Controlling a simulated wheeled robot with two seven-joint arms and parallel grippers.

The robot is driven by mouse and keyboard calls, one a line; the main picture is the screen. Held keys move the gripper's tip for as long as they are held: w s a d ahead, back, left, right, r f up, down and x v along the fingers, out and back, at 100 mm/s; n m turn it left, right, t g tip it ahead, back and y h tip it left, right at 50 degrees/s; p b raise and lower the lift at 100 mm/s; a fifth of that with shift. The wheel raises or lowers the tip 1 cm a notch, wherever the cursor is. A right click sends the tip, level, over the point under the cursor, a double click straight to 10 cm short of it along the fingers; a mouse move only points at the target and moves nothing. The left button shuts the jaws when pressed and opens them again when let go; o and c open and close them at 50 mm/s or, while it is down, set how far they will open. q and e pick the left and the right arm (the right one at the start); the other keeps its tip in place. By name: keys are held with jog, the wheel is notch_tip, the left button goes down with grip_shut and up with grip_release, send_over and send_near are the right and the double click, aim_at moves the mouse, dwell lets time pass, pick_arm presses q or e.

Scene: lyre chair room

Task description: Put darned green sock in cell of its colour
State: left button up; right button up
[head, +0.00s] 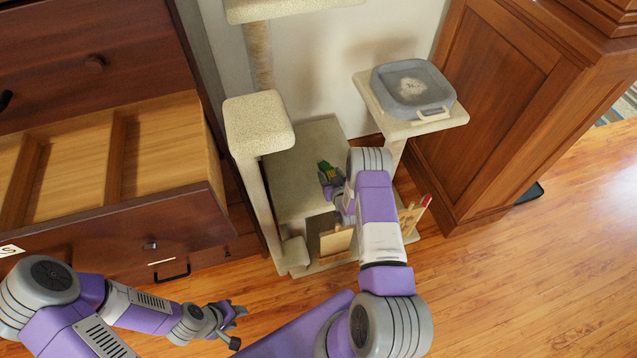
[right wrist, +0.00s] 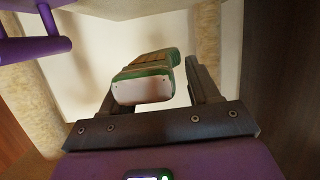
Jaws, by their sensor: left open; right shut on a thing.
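The green sock (head: 326,169) is at the tips of my right gripper (head: 333,187), above the cat tree's middle platform. In the right wrist view the sock (right wrist: 147,75) shows green edges, a tan patterned top and a pale end face. My right gripper is shut on it, with a dark finger on each side. The open drawer (head: 95,232) at the left has wooden dividers making several cells; those in view look empty. No cell colour can be made out. My left gripper (head: 236,325) is open and empty, low over the floor in front of the drawer unit.
The cat tree has a beige post top (head: 258,122) between drawer and right gripper. A grey tray (head: 412,88) stands on its right platform. A wooden cabinet (head: 510,100) is at the right. A red-tipped item (head: 425,201) is low beside my right arm.

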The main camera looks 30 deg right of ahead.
notch_tip(320, 180, down, 9)
jog(key=b, duration=0.3)
jog(key=shift+s, duration=0.1)
jog(key=shift+r, duration=0.1)
jog(key=o, duration=1)
